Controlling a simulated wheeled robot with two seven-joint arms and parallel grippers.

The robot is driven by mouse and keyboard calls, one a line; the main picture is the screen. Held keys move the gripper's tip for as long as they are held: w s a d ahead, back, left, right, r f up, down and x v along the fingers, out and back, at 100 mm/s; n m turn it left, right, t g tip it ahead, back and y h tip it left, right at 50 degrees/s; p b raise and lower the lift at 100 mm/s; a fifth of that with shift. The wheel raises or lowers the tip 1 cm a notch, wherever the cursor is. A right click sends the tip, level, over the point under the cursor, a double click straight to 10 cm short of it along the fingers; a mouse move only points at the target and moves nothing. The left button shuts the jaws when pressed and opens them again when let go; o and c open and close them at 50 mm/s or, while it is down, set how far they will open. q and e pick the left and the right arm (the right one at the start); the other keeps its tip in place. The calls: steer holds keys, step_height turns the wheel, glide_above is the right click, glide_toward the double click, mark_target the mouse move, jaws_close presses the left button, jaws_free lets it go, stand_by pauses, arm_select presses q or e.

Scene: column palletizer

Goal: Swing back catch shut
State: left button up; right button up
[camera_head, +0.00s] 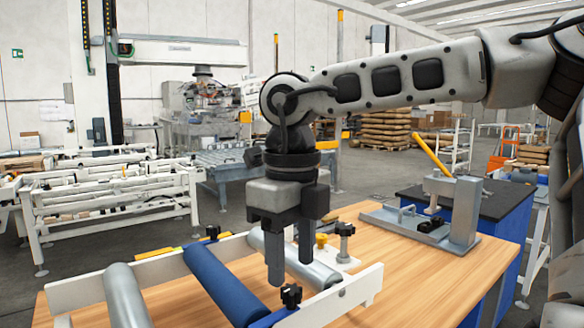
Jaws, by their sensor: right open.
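A white roller frame (365,287) lies on the wooden table, with a blue roller (222,285) between two grey rollers. A blue catch piece with a black knob (291,296) sits at its near rail. Another blue piece with a black knob (213,232) sits at the far rail. I cannot tell for sure whether either catch is open or shut. My right gripper (290,264) points down over the right part of the frame, jaws apart, nothing seen between them. Its fingers hide part of the right grey roller (318,272). My left gripper is not in view.
A grey toggle clamp fixture (462,210) with a yellow handle stands on the right of the wooden table (415,285). A metal post with a black knob (344,240) stands just right of my right gripper. Bare tabletop lies at the front right.

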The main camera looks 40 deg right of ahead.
mark_target(292, 289)
step_height(292, 289, up, 12)
steer(key=p, duration=0.1)
steer(key=shift+r+p, duration=0.15)
steer(key=shift+p, duration=0.15)
stand_by(0.4)
